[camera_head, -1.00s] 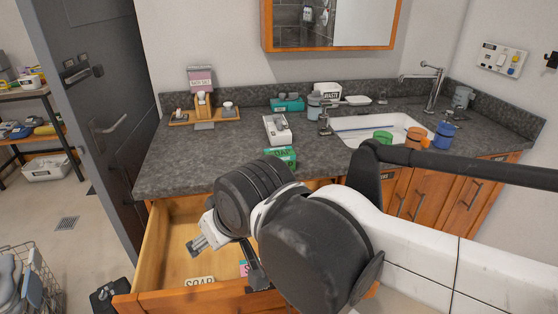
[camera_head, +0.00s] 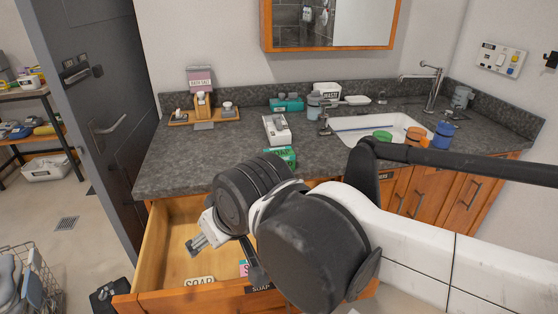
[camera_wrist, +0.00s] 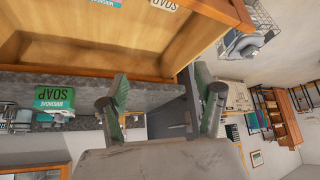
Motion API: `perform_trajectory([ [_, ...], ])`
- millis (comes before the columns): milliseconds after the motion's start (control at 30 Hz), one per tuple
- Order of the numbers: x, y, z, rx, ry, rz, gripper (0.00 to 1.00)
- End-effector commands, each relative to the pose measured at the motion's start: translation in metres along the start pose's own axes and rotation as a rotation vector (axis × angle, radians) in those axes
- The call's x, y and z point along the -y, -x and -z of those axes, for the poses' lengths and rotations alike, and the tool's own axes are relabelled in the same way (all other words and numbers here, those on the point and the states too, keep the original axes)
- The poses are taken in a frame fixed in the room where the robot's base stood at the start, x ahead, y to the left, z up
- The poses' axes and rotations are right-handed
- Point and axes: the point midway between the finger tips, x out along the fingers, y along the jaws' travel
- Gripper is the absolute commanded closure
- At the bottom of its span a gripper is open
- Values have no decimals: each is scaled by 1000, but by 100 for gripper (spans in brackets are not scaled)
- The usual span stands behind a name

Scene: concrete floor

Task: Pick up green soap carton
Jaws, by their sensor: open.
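The green soap carton (camera_head: 281,156) lies on the grey counter near its front edge, partly hidden behind my arm in the head view. In the wrist view the carton (camera_wrist: 55,98) shows at the left, with "SOAP" on its side, apart from my fingers. My gripper (camera_wrist: 160,105) is open with nothing between its two fingers. In the head view the gripper (camera_head: 222,250) is over the open drawer, to the left of and below the carton, partly hidden by my wrist.
The open wooden drawer (camera_head: 165,250) holds a pink-labelled item at its front. A white tray (camera_head: 277,130) stands behind the carton. A teal box (camera_head: 287,104), a bath salt stand (camera_head: 201,95) and a sink (camera_head: 380,125) with cups are farther back. The left counter is mostly clear.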

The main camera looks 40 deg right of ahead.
Motion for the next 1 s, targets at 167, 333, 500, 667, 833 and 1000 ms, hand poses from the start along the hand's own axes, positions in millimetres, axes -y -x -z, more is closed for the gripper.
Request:
perform_trajectory([
  [167,-18,10,30,48,80,-23,34],
  [333,-47,16,70,130,216,-40,34],
  [500,-81,16,104,216,352,-36,34],
  [667,-117,12,133,294,474,-14,34],
  [833,-160,5,157,373,598,30,34],
  [1000,-206,-5,175,442,719,93,34],
])
